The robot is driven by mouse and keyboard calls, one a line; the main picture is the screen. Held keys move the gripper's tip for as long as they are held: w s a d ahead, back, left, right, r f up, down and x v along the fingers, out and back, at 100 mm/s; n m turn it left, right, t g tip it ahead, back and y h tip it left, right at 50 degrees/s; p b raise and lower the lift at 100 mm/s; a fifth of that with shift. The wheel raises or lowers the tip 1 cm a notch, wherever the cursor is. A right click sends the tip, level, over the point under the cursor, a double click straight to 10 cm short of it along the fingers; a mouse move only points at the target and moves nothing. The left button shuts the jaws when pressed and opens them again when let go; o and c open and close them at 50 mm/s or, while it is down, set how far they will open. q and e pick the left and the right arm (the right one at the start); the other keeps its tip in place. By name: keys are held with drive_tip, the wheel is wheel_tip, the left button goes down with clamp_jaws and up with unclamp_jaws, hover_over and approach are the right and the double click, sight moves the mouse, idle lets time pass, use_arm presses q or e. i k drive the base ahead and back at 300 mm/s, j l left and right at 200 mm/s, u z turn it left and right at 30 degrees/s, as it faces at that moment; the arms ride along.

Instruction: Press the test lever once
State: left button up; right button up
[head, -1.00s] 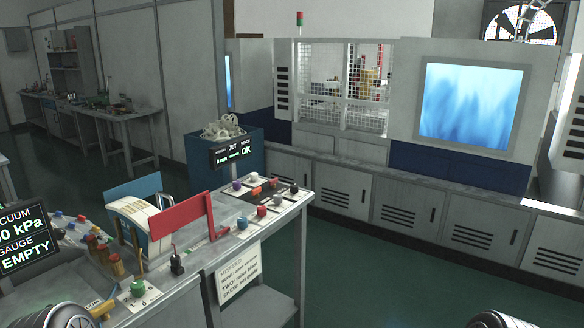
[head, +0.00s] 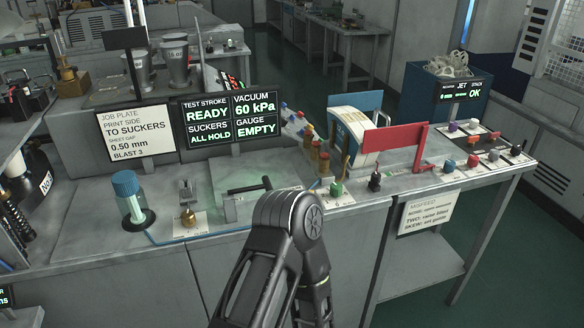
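A black-handled lever (head: 252,188) sits on a grey plate on the bench, above and left of my arm's dark rounded joint in the head view. A faint green glow shows on the plate beside it. I cannot read a label naming it the test lever. A smaller black upright lever (head: 375,178) stands farther right, below the red panel. The screen (head: 208,118) reads TEST STROKE READY and SUCKERS ALL HOLD. The screen beside it (head: 256,114) reads VACUUM 60 kPa and GAUGE EMPTY. One arm of mine comes up from the bottom middle; neither gripper can be made out.
A blue-capped jar (head: 130,198) and a brass piece (head: 188,215) stand left of the lever. A green knob (head: 336,189), red panel (head: 395,146) and several coloured knobs lie to the right. A job plate sign (head: 138,133) stands behind. Open floor lies right of the bench.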

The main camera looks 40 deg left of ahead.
sight(266, 185)
drive_tip(key=u, duration=1.5)
drive_tip(key=z, duration=0.25)
